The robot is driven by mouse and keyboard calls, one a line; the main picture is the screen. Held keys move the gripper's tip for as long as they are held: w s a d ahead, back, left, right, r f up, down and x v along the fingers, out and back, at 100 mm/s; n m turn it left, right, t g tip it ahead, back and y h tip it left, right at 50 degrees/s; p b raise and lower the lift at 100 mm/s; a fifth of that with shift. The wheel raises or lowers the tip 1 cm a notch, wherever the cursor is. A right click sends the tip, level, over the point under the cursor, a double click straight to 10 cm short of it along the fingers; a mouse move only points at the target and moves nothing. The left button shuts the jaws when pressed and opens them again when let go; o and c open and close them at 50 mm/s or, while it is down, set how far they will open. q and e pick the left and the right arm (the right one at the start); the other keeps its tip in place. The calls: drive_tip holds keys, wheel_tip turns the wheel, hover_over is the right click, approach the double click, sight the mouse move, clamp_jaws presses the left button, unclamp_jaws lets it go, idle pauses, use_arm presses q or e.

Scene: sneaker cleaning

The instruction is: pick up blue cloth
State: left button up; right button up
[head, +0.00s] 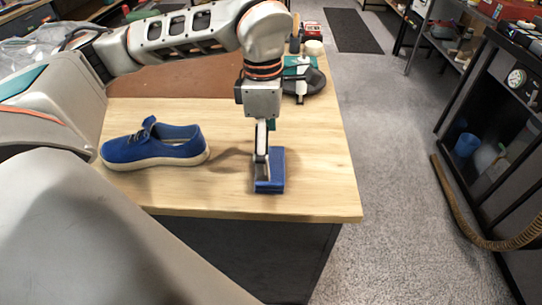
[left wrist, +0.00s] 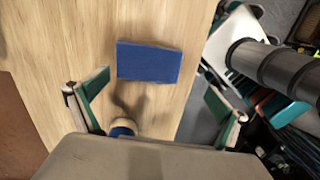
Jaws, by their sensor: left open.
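The blue cloth (head: 271,183) is a small, flat, folded-looking rectangle lying on the light wood table near its front right part. It also shows in the left wrist view (left wrist: 150,63) as a blue rectangle. My left gripper (head: 262,158) points down over the cloth and covers part of it in the head view. In the left wrist view its two green-padded fingers (left wrist: 157,82) are spread wide with nothing between them, and the cloth lies just beyond them. The exact height above the cloth is hard to tell. My right gripper is not in view.
A blue sneaker (head: 154,147) with a cream sole stands left of the cloth on the table (head: 215,200). A brown mat (head: 190,82) and a dark-and-green tool (head: 303,78) lie further back. The tabletop right of the cloth is clear up to its edge.

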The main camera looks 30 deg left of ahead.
sight(271, 168)
use_arm(q)
drive_tip(key=shift+w+a+r+y, duration=0.15)
drive_tip(key=shift+w+a+r, duration=0.05)
drive_tip(key=shift+a, duration=0.25)
drive_tip(key=shift+w+a+r+y, duration=0.15)
drive_tip(key=shift+w+a, duration=0.05)
drive_tip(key=shift+a, duration=0.2)
drive_tip(key=shift+w+a, duration=0.1)
drive_tip(key=shift+a, duration=0.2)
drive_tip(key=shift+f+n, duration=0.3)
drive_tip(key=shift+f, duration=0.6)
drive_tip(key=f, duration=0.5)
drive_tip(key=shift+w+d+f, duration=0.1)
drive_tip(key=shift+d+f, duration=0.2)
drive_tip(key=shift+f, duration=0.05)
drive_tip(key=c, duration=0.9)
